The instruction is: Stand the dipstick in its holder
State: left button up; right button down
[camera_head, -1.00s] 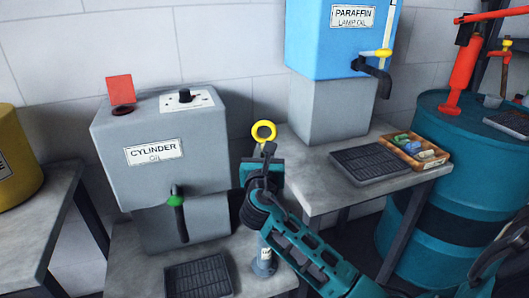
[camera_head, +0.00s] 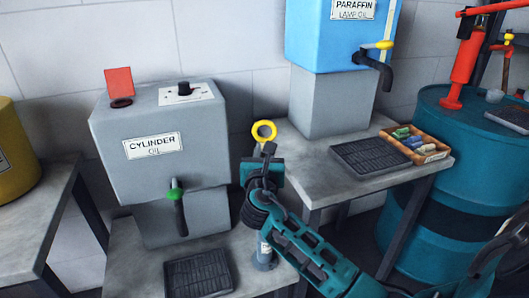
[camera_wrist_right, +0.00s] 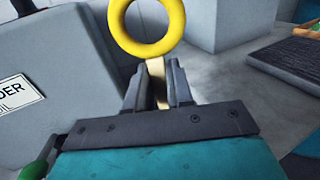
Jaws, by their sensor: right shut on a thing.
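The dipstick has a yellow ring handle (camera_head: 256,131) and a pale flat stem (camera_wrist_right: 156,80). My right gripper (camera_wrist_right: 158,72) is shut on the stem just below the ring. In the head view the ring stands above my right gripper (camera_head: 264,160), between the cylinder oil tank and the raised bench. A small grey upright tube with a white label (camera_head: 265,260), which looks like the holder, stands on the low bench directly below the gripper in the picture. My gripper and arm hide the stem's lower part and the tube's mouth, so I cannot tell whether the stem is inside. My left gripper is out of view.
The grey cylinder oil tank (camera_head: 160,180) with a green-handled tap stands close left. A black drip tray (camera_head: 198,273) lies before it. At right are the blue paraffin tank (camera_head: 325,45), another black tray (camera_head: 371,157), a wooden box (camera_head: 438,157) and a teal drum (camera_head: 425,225).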

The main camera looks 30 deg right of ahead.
jog(key=shift+f, duration=0.1)
dwell(0.3)
pick_arm(q)
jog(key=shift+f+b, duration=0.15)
jog(key=shift+b, duration=0.15)
pick_arm(e)
jog(key=shift+f, duration=0.35)
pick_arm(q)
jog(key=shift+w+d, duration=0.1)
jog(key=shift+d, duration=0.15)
pick_arm(e)
jog(key=shift+f, duration=0.45)
pick_arm(q)
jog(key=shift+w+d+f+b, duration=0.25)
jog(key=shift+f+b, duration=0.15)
jog(key=shift+b, duration=0.8)
pick_arm(e)
jog(key=shift+f, duration=1.55)
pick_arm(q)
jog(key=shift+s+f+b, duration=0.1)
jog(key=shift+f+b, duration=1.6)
pick_arm(e)
jog(key=shift+f, duration=2.6)
jog(key=c, duration=0.9)
grip_release()
